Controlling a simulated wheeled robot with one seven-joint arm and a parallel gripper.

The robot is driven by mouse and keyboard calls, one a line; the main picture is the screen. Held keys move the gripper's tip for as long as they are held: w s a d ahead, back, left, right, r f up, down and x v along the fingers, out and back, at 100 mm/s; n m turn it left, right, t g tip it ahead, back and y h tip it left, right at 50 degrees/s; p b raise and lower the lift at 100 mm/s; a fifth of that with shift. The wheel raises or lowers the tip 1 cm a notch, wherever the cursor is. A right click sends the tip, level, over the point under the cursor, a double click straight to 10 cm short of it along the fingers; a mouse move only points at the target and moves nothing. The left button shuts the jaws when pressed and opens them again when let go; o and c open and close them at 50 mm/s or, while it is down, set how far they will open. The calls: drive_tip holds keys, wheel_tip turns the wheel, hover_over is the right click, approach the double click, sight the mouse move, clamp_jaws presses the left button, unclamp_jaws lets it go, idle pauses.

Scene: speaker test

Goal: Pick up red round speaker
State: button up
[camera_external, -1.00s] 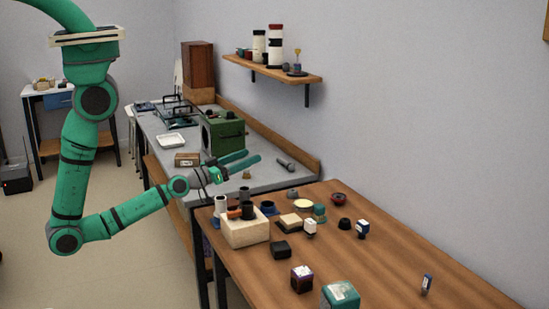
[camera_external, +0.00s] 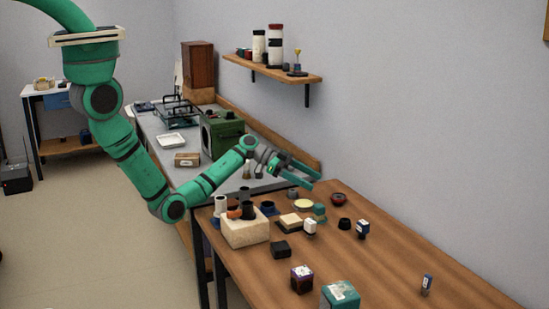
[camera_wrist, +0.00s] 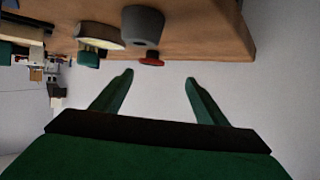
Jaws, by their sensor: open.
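The red round speaker (camera_external: 339,198) is a small dark-red disc with a dark centre. It lies on the wooden table near its wall-side edge. In the wrist view its red rim (camera_wrist: 151,61) shows past a grey cup-shaped thing (camera_wrist: 143,25) that partly hides it. My gripper (camera_external: 316,182) is open and empty, up and to the left of the speaker in the external view. In the wrist view the speaker shows between and beyond the open fingertips (camera_wrist: 159,77). They do not appear to touch it.
A cream round dish (camera_external: 303,205), a teal jar (camera_external: 319,210) and a black knob (camera_external: 344,224) stand near the speaker. A pale block holder (camera_external: 245,232) with cylinders stands at the left. The wall is close behind. The table's right front is mostly clear.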

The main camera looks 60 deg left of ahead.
sight(336, 195)
drive_tip(key=shift+s+d+f+m+g+h, duration=0.1)
drive_tip(key=shift+m+g+h, duration=0.2)
drive_tip(key=shift+m+g, duration=0.2)
drive_tip(key=x, duration=0.5)
drive_tip(key=shift+d, duration=0.2)
drive_tip(key=x, duration=0.4)
drive_tip(key=shift+d+r, duration=0.25)
drive_tip(key=shift+r, duration=0.05)
drive_tip(key=shift+w+d+f, duration=0.25)
drive_tip(key=shift+w+d, duration=0.05)
drive_tip(key=shift+d, duration=0.15)
drive_tip(key=shift+c, duration=0.3)
drive_tip(key=c, duration=1.2)
